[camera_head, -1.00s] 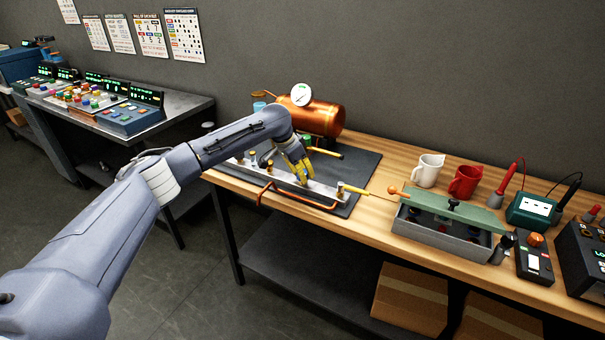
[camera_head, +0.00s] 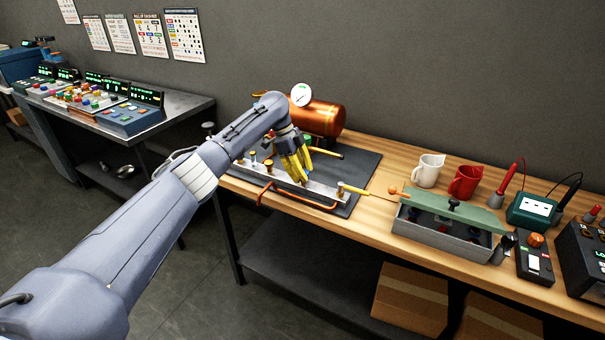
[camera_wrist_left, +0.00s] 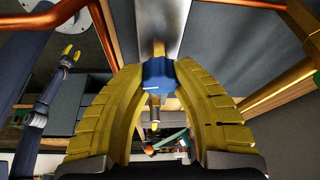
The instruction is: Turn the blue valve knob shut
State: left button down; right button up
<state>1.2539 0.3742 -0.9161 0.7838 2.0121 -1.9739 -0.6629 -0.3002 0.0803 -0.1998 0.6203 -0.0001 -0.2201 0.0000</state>
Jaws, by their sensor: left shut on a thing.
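The blue valve knob (camera_wrist_left: 158,75) sits between the yellow fingertips of my left gripper (camera_wrist_left: 157,80) in the left wrist view, with a white mark on its face. The gripper is shut on it. In the head view my left gripper (camera_head: 294,168) points down over the metal manifold bar (camera_head: 323,192), and its fingers hide the knob there. The bar lies on a dark mat and carries several brass fittings (camera_head: 268,164). My right gripper is not recognisable in the head view.
A copper tank (camera_head: 322,118) with a white gauge (camera_head: 301,95) stands behind the bar. A copper pipe (camera_head: 300,199) runs along its front. To the right are a grey toolbox (camera_head: 440,232), a white mug (camera_head: 427,171) and a red mug (camera_head: 465,183).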

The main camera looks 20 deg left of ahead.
pick_arm(q)
jog(key=shift+d+m+g, duration=0.15)
jog(key=shift+m+g, duration=0.25)
jog(key=shift+m, duration=0.5)
jog(key=c, duration=0.9)
grip_release()
jog(key=shift+c, duration=0.2)
jog(key=v, duration=1.2)
